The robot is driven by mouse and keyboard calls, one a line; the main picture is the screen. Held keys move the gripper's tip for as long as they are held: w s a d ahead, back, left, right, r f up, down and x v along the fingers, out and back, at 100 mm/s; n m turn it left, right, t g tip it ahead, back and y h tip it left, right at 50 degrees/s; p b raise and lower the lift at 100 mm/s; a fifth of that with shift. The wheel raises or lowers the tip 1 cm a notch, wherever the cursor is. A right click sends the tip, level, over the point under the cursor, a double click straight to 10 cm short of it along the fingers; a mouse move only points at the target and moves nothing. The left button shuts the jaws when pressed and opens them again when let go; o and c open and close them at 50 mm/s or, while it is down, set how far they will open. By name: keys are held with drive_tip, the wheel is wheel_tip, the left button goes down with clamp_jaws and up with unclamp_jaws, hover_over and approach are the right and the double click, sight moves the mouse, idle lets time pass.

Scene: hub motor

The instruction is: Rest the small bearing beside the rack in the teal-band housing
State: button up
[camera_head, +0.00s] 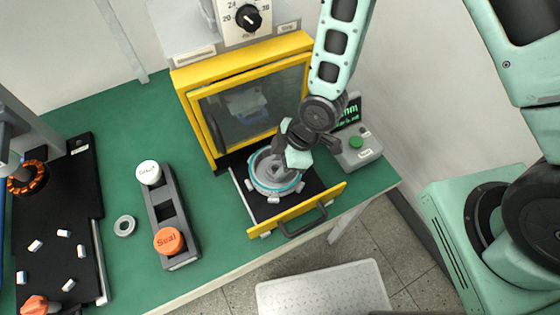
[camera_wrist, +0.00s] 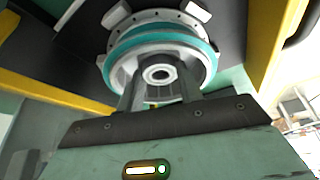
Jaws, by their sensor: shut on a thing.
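The teal-band housing (camera_head: 268,188) sits on the dark plate of the pulled-out yellow drawer. In the wrist view the housing (camera_wrist: 160,40) shows its teal band, outer lugs and round central hub. My gripper (camera_head: 282,166) is over the housing and hides part of its right side. In the wrist view the gripper (camera_wrist: 158,80) has its fingers on both sides of the central hub and is shut on it. The small bearing (camera_head: 124,225), a grey ring, lies flat on the green table, just left of the dark grey rack (camera_head: 182,240).
The rack carries a white cap (camera_head: 148,172) and an orange cap (camera_head: 168,241). The yellow-framed machine (camera_head: 245,100) stands behind the drawer, and a button box (camera_head: 356,146) stands right of it. A black board (camera_head: 55,230) with small parts is at left.

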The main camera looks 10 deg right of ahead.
drive_tip(key=o, duration=1.2)
drive_tip(key=shift+f, duration=0.1)
drive_tip(key=p+v, duration=0.2)
drive_tip(key=v, duration=1.5)
drive_tip(key=shift+s+r+p, duration=0.1)
drive_tip(key=shift+r+p, duration=0.2)
drive_tip(key=shift+p, duration=0.05)
drive_tip(key=s+r+m+h+b, duration=0.1)
drive_tip(key=s+r+m, duration=0.2)
drive_tip(key=s+r+m+h+b, duration=0.1)
drive_tip(key=s+r+m, duration=0.2)
drive_tip(key=s, duration=0.1)
drive_tip(key=s+r+m+h+b, duration=0.1)
drive_tip(key=s+r+m+h, duration=0.1)
drive_tip(key=s+r+m, duration=0.1)
drive_tip(key=shift+s+d+r+m+b, duration=0.25)
drive_tip(key=shift+s+m+b, duration=0.05)
drive_tip(key=shift+s+b, duration=0.1)
